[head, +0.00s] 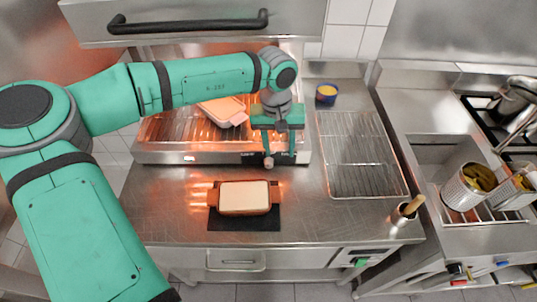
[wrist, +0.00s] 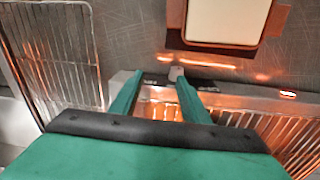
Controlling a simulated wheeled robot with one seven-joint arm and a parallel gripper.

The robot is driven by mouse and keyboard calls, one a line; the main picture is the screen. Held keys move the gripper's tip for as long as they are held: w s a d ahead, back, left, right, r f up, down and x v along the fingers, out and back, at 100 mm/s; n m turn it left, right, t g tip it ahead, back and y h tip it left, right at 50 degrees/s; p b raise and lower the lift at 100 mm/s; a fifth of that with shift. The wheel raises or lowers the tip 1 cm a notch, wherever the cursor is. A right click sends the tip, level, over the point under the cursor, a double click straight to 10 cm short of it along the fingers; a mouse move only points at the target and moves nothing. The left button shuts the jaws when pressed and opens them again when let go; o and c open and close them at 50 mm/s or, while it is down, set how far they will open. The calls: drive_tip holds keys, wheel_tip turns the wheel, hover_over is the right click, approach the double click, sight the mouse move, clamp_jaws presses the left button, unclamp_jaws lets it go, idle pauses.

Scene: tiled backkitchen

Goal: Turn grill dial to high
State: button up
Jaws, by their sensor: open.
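The grill (head: 160,157) glows orange inside, and its steel front strip faces the counter. A small pale dial (head: 268,161) sticks out from the strip's right part, and it also shows in the wrist view (wrist: 176,73). Small dark markings lie on the strip on either side of the dial; I cannot read them. My gripper (head: 280,148) is open and points down over the grill's front right. In the wrist view its two green fingers (wrist: 157,82) reach toward the strip. The dial shows close to the right fingertip; I cannot tell whether they touch.
A dish (head: 222,110) sits on the grill rack. A brown dish with pale filling (head: 244,197) sits on a black mat (head: 244,224) in front of the grill. Bare counter lies left of the mat.

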sight(269, 162)
drive_tip(key=a, duration=0.2)
drive_tip(key=shift+w+a+r+n+y, duration=0.15)
drive_tip(key=shift+a+r+n+y, duration=0.15)
drive_tip(key=shift+a+r, duration=0.1)
drive_tip(key=shift+a+f, duration=0.1)
drive_tip(key=f, duration=0.6)
drive_tip(key=shift+w+f, duration=0.15)
drive_tip(key=shift+w, duration=0.05)
drive_tip(key=shift+s+d+f, duration=0.15)
drive_tip(key=shift+d+f, duration=0.05)
drive_tip(key=shift+f, duration=0.2)
drive_tip(key=shift+a, duration=0.1)
